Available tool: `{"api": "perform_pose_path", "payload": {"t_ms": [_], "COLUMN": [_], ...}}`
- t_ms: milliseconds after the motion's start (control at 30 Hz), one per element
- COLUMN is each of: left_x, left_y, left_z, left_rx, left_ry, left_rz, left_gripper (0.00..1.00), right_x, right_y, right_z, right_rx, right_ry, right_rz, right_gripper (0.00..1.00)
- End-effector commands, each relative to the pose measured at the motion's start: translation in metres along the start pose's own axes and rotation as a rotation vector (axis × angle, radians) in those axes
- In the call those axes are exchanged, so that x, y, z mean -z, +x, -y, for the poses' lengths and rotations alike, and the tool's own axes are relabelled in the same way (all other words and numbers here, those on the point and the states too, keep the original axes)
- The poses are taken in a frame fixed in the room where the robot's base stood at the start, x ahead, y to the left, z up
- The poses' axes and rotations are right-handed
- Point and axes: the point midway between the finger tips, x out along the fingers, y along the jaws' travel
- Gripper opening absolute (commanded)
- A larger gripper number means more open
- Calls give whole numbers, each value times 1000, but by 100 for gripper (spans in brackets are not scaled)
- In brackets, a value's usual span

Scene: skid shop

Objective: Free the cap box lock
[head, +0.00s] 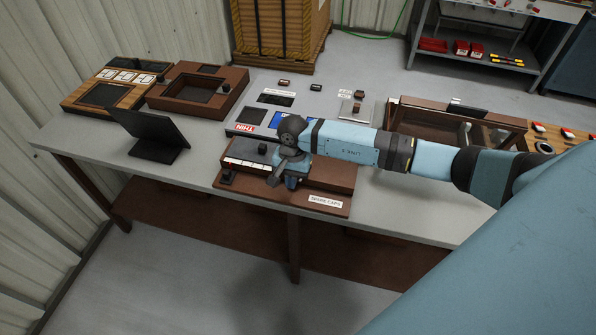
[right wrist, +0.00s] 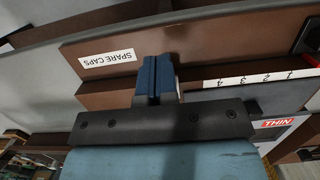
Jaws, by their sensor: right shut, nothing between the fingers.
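The cap box (head: 335,175) is a low brown box at the front edge of the table, with a white SPARE CAPS label (head: 326,201) on its front right. A white strip (head: 246,163) runs along its left part; in the right wrist view the strip (right wrist: 262,77) carries numbers. My right gripper (head: 291,183) points down over the middle of the box front. Its blue fingers (right wrist: 157,80) are together and empty. I cannot tell whether they touch the box. My left gripper is not in view.
A black tilted screen (head: 150,130) stands left of the box. Behind are a grey panel (head: 245,112), a brown open frame (head: 198,90) and a wooden tray (head: 100,88). A brown glass-topped case (head: 430,122) stands right, behind my right arm.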

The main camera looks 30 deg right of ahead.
Motion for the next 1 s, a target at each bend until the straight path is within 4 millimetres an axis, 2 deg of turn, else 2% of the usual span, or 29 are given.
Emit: {"api": "perform_pose_path", "payload": {"t_ms": [1000], "left_x": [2], "left_y": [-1], "left_z": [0], "left_rx": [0], "left_ry": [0], "left_rz": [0], "left_gripper": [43], "right_x": [-20], "right_y": [3], "right_z": [0], "right_rx": [0], "right_ry": [0], "right_rz": [0], "right_gripper": [0]}}
